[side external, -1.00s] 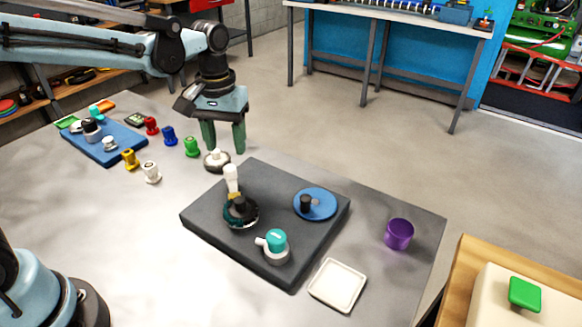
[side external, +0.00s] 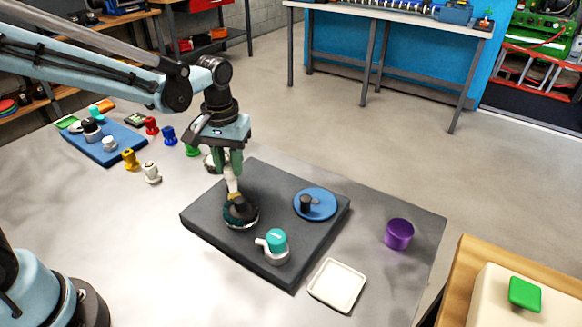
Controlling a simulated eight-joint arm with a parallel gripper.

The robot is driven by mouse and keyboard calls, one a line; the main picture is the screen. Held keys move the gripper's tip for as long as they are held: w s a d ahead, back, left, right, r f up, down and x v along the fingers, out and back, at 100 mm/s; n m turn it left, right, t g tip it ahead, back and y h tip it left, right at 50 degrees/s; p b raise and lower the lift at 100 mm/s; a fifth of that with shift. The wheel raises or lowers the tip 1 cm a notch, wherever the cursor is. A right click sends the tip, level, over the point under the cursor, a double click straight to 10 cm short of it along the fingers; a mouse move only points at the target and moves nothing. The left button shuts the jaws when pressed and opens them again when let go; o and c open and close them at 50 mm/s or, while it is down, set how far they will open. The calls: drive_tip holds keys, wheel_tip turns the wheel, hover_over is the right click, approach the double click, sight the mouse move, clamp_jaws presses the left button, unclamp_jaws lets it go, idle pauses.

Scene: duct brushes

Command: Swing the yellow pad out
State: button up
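A small yellow pad (side external: 235,196) shows at the foot of an upright white handle (side external: 232,184), beside a dark round fitting (side external: 240,212) on the dark grey board (side external: 200,213). My gripper (side external: 231,171) points down over the handle, its green fingers at the handle's top. The fingers hide that top, and I cannot tell whether they are closed on it. A teal-capped grey fitting (side external: 275,244) and a blue disc (side external: 322,203) with a black knob (side external: 306,203) are also on the board.
A white tray (side external: 337,285) and a purple cup (side external: 399,234) stand right of the board. Several coloured pegs, including a green one (side external: 191,150), and a blue board (side external: 105,156) are at the left. The table front is clear.

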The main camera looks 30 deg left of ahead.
clamp_jaws()
drive_tip(key=m, duration=0.6)
drive_tip(key=shift+m, duration=0.4)
drive_tip(key=m, duration=0.5)
drive_tip(key=shift+m, duration=0.4)
idle(0.4)
drive_tip(key=o, duration=0.5)
unclamp_jaws()
drive_tip(key=shift+o, duration=0.2)
drive_tip(key=shift+r, duration=0.1)
